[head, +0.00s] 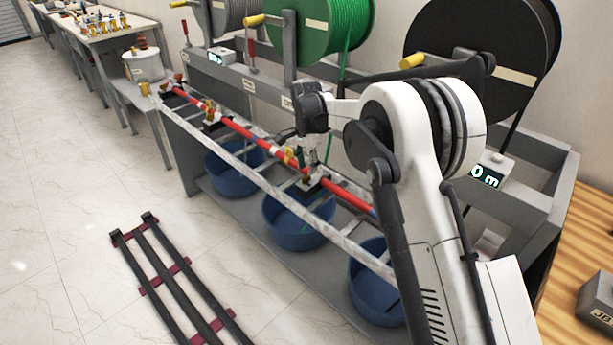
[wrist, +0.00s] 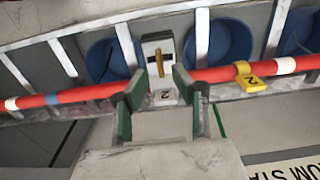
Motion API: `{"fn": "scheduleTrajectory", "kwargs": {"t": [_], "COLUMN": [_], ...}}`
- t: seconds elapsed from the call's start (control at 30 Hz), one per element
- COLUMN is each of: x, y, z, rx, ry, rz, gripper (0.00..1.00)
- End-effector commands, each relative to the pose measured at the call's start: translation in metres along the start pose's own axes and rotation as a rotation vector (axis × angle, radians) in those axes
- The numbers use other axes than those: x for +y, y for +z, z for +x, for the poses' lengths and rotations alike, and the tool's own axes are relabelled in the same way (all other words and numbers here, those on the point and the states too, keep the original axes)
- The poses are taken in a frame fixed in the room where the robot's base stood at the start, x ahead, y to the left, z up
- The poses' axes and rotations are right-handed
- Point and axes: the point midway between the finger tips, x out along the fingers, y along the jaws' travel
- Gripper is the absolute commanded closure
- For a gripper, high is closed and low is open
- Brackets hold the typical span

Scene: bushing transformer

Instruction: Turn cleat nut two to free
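Cleat two (wrist: 158,40), a pale block with a dark face and a "2" label (wrist: 165,95), sits in the middle of the wrist view. Its brass-coloured nut (wrist: 160,64) is a narrow upright piece on that face. My gripper (wrist: 157,84) is open, its green-padded fingers on either side of the nut in the picture, with a visible gap to each. Whether the fingertips are level with the nut in depth I cannot tell. In the head view my gripper (head: 312,160) points down over the ladder rack, and the nut is hidden.
A red cable (head: 250,136) runs along the ladder rack (head: 262,185); a yellow tag "2" (wrist: 250,82) hangs on it right of the cleat. Blue tubs (head: 295,225) stand below. Large cable reels (head: 320,30) stand behind.

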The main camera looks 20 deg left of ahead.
Motion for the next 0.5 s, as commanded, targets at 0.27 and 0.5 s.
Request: {"fn": "scheduleTrajectory", "kwargs": {"t": [0.27,0.5], "x": [0.000,0.000], "y": [0.000,0.000], "z": [0.037,0.045], "rx": [0.000,0.000], "ry": [0.000,0.000], "rz": [0.000,0.000], "gripper": [0.75,0.75]}}
